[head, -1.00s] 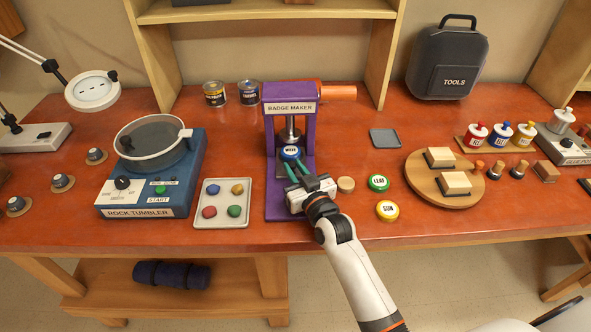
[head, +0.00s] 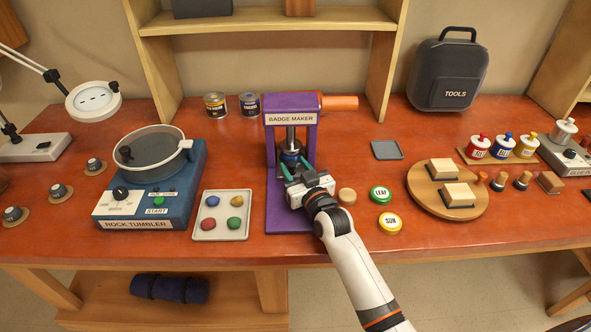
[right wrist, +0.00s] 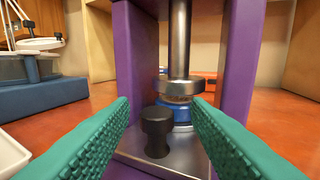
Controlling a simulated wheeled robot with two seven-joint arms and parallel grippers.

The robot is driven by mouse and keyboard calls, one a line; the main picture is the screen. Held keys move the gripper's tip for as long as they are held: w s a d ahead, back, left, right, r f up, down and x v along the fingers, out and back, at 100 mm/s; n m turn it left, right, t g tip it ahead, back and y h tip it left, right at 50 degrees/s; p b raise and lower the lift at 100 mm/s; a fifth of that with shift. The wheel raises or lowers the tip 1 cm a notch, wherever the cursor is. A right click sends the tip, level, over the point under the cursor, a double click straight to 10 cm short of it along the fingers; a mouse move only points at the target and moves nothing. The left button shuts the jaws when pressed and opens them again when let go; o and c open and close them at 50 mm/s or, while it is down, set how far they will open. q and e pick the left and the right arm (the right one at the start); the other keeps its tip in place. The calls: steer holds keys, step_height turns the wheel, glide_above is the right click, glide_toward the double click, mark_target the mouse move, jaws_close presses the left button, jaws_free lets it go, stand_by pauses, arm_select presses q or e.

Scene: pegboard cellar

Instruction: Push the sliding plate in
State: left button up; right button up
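The purple badge maker (head: 291,105) stands on the bench, with its press column over a blue badge (right wrist: 182,114). The sliding plate (right wrist: 185,160) is a silver metal plate low between the purple uprights, with a black knob (right wrist: 157,130) at its front. The badge lies under the press head, behind the knob. My right gripper (head: 296,170) is at the front of the badge maker. Its teal fingers are open and spread on either side of the knob in the right wrist view (right wrist: 160,108), with gaps visible. In the head view the gripper hides the knob. My left gripper is not in view.
A tray with coloured stones (head: 222,215) and the rock tumbler (head: 150,185) stand to the left. A wooden disc (head: 347,195), a green LEAF badge (head: 381,195) and a yellow SUN badge (head: 390,222) lie to the right. An orange handle (head: 340,103) sticks out at top right.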

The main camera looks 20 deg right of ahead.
steer(key=s, duration=0.4)
steer(key=s+d, duration=0.1)
steer(key=s, duration=0.3)
steer(key=s+b, duration=0.1)
steer(key=s, duration=0.3)
steer(key=shift+d, duration=0.2)
